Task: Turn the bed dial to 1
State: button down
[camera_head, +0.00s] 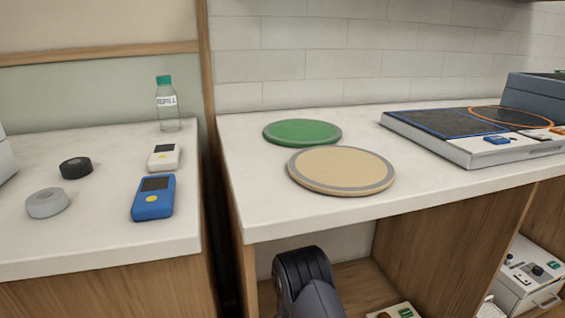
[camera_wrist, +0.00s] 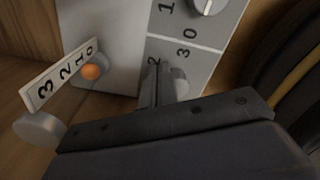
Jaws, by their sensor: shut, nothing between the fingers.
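In the wrist view my gripper (camera_wrist: 163,75) is shut and empty, its fingertips in front of a pale control panel (camera_wrist: 215,38). Right by the fingers is a grey dial (camera_wrist: 180,85), partly hidden by them, with the marks 2, 3 and 0 around it. I cannot tell whether the fingers touch it. Another dial (camera_wrist: 208,5) with a white pointer line shows at the top edge, near a mark 1. No label shows which is the bed dial, and the lower dial's pointer is hidden. In the head view my gripper is not visible.
A strip marked 3, 2, 1, 0 (camera_wrist: 60,77) stands left of the fingers, with an orange knob (camera_wrist: 91,72) beside it. A grey round knob (camera_wrist: 40,128) is at lower left. In the head view, the counter (camera_head: 240,215) overhangs the shelf space around my arm.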

jog(key=shift+s, duration=0.15)
dwell(0.3)
jog(key=shift+s+d+f+b, duration=0.1)
jog(key=shift+s+d+b, duration=0.25)
jog(key=shift+b, duration=0.35)
jog(key=shift+s+d+b, duration=0.3)
jog(key=shift+b, duration=0.1)
jog(key=shift+w+d, duration=0.25)
jog(key=shift+d, duration=0.05)
notch_tip(320, 180, up, 6)
jog(key=p, duration=0.3)
jog(key=shift+d, duration=0.1)
